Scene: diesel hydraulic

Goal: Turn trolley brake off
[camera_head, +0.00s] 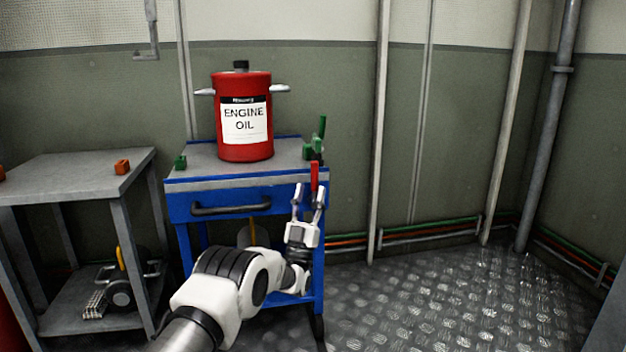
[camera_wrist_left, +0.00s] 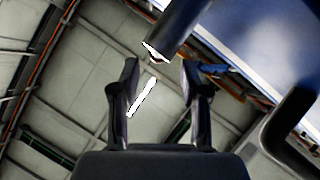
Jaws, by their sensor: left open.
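The blue trolley (camera_head: 185,205) with a grey top stands against the wall in the head view. A red lever (camera_head: 315,176) stands upright at its front right corner, and a green lever (camera_head: 322,127) stands at the back right corner. My left gripper (camera_head: 309,191) is open just below the red lever, whose lower end shows near the right fingertip; I cannot tell whether they touch. In the left wrist view, the open fingers (camera_wrist_left: 158,70) have a dark bar (camera_wrist_left: 188,24) just beyond them, its identity unclear. My right gripper is not in view.
A red engine oil drum (camera_head: 244,146) stands on the trolley top. A dark drawer handle (camera_head: 231,208) is on its front. A grey metal table (camera_head: 75,175) with small orange blocks stands at the left. The metal floor (camera_head: 440,300) at the right is clear.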

